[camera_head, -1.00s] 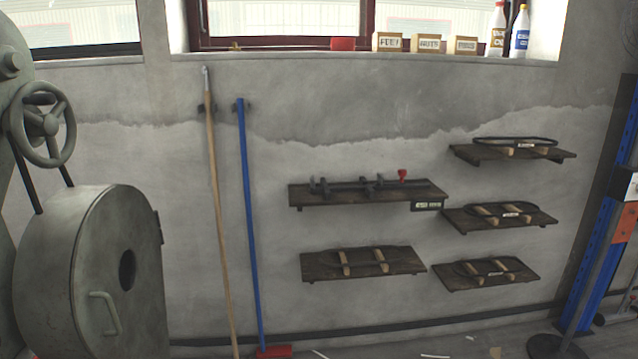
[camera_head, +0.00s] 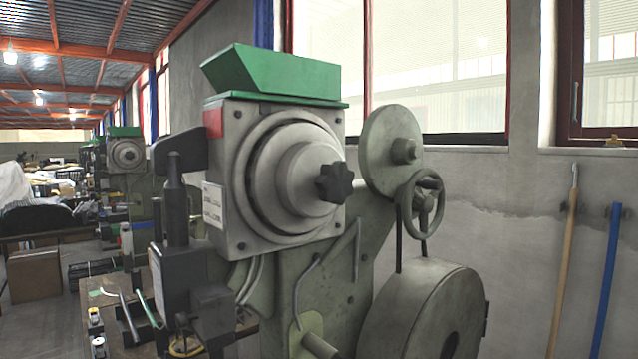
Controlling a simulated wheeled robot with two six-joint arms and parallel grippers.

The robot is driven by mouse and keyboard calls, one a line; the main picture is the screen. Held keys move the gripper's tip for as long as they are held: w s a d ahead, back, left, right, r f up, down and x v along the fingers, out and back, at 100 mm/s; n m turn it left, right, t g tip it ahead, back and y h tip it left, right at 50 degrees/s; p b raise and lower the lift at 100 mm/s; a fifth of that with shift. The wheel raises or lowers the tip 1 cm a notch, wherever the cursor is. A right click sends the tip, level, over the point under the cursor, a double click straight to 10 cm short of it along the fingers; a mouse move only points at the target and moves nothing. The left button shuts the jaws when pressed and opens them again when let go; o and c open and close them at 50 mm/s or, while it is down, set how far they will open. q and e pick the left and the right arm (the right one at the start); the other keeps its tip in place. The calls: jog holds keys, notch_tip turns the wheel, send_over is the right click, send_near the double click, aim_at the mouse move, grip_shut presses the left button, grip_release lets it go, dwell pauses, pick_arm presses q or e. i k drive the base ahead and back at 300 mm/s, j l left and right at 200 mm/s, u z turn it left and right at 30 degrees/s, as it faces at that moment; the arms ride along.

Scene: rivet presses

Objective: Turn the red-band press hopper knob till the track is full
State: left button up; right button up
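A press with a green hopper (camera_head: 275,75) on top stands in the middle of the view. A red patch (camera_head: 214,122) shows at the upper left corner of its head. A dark lobed knob (camera_head: 335,183) sits at the centre of the round stepped grey housing (camera_head: 285,180) on the press face. A dark upright tool part (camera_head: 178,210) is at the press's left side. I cannot make out the track or how full it is. Neither of my grippers is in view.
A handwheel (camera_head: 421,204) and a big round guard (camera_head: 425,315) stick out at the press's right. A cluttered bench (camera_head: 108,300) is at lower left. Another green-topped press (camera_head: 126,155) stands farther back. Two poles lean on the right wall.

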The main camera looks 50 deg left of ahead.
aim_at(334, 182)
jog(key=u, duration=1.5)
